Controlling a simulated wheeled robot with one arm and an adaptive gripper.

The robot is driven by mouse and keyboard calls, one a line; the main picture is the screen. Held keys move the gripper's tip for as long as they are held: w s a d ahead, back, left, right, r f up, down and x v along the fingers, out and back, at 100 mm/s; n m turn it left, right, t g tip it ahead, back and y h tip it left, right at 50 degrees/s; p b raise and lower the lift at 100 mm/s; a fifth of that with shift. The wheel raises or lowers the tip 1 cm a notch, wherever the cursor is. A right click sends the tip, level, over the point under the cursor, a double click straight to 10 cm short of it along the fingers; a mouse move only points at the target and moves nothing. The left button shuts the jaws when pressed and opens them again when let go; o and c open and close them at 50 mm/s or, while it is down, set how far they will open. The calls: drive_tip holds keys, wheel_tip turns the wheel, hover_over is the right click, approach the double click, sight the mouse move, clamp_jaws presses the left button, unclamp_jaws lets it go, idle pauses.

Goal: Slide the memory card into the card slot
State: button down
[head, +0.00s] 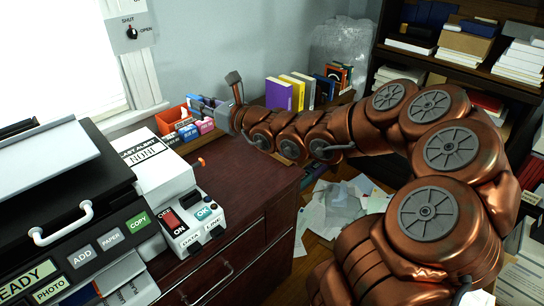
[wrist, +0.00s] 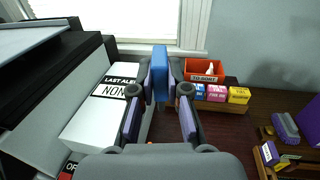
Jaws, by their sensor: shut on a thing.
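In the wrist view my gripper (wrist: 160,85) is shut on an upright blue slab, which looks like the memory card (wrist: 160,62). The slab stands out above the fingertips, clear of the desk. In the head view my gripper (head: 238,108) is at the far end of the dark red desk, by the red bin; I cannot make out the card there. The white alert machine (head: 165,172) stands to the gripper's left, with a button panel (head: 193,222) at its front. I cannot make out a card slot in either view.
The red "TO SORT" bin (wrist: 203,70) is behind the gripper, with blue, pink and yellow blocks (wrist: 218,93) in front. A printer (head: 70,215) fills the left. Books (head: 290,92) stand at the back. The desk top (head: 235,168) is bare between machine and arm.

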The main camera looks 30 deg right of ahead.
drive_tip(key=s+d+f+h+b, duration=0.1)
drive_tip(key=d+f+b, duration=0.3)
drive_tip(key=b, duration=0.5)
drive_tip(key=s+d+f+m+h+b, duration=0.1)
drive_tip(key=s+d+f+b, duration=0.3)
drive_tip(key=f+b, duration=0.5)
drive_tip(key=s+d+f+m+t+h+b, duration=0.1)
drive_tip(key=s+d+f+b, duration=0.1)
drive_tip(key=d+f+b, duration=0.4)
drive_tip(key=f+b, duration=0.1)
drive_tip(key=b, duration=0.2)
drive_tip(key=shift+s, duration=0.3)
